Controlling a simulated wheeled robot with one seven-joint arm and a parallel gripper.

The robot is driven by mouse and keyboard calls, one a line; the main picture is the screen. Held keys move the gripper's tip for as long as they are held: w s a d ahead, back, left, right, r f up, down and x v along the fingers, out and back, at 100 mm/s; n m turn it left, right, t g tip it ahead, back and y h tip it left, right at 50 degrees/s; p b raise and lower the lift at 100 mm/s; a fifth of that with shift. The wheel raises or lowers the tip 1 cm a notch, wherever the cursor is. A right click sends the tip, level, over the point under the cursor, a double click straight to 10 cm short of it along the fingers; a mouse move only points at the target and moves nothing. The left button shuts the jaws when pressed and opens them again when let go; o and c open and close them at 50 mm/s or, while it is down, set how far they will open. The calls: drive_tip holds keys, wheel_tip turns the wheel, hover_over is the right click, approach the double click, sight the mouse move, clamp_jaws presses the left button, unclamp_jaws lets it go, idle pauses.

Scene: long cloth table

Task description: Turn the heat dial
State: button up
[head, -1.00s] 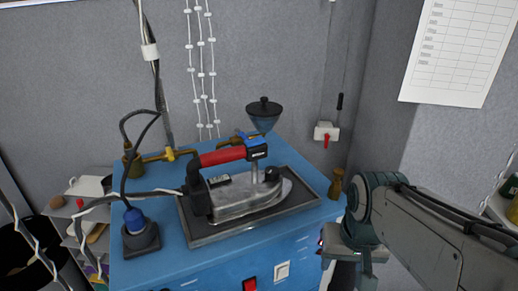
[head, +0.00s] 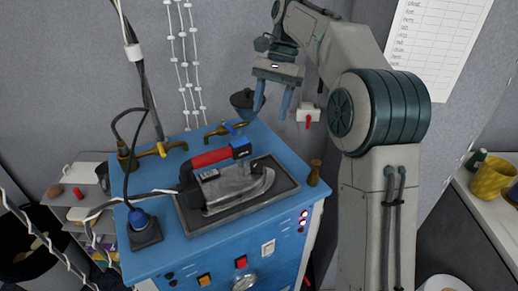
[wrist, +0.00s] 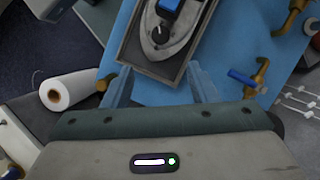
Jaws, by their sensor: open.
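A metal iron (head: 235,186) with a red handle rests on a dark tray (head: 198,228) on a blue cabinet. In the wrist view the iron's tip part carries a round black dial (wrist: 160,29) with a pale mark. A silver round dial (head: 245,283) is on the cabinet's front panel, cut by the lower picture edge. I cannot tell which one is the heat dial. My gripper (head: 272,100) is open and empty, with its blue fingers pointing down. It hangs above the back right of the cabinet, apart from both dials. Its spread fingers also show in the wrist view (wrist: 162,88).
A dark funnel (head: 243,101) stands close to my gripper. Brass valves (head: 162,150) line the cabinet's back edge, and a brass piece (head: 315,172) stands at its right. A cable runs to the iron from the left. Buttons (head: 241,262) sit on the front panel.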

sight(257, 163)
drive_tip(key=x, duration=1.3)
drive_tip(key=shift+s+a+f, duration=0.1)
drive_tip(key=shift+s+f, duration=0.05)
drive_tip(key=shift+f, duration=0.05)
drive_tip(key=c, duration=1)
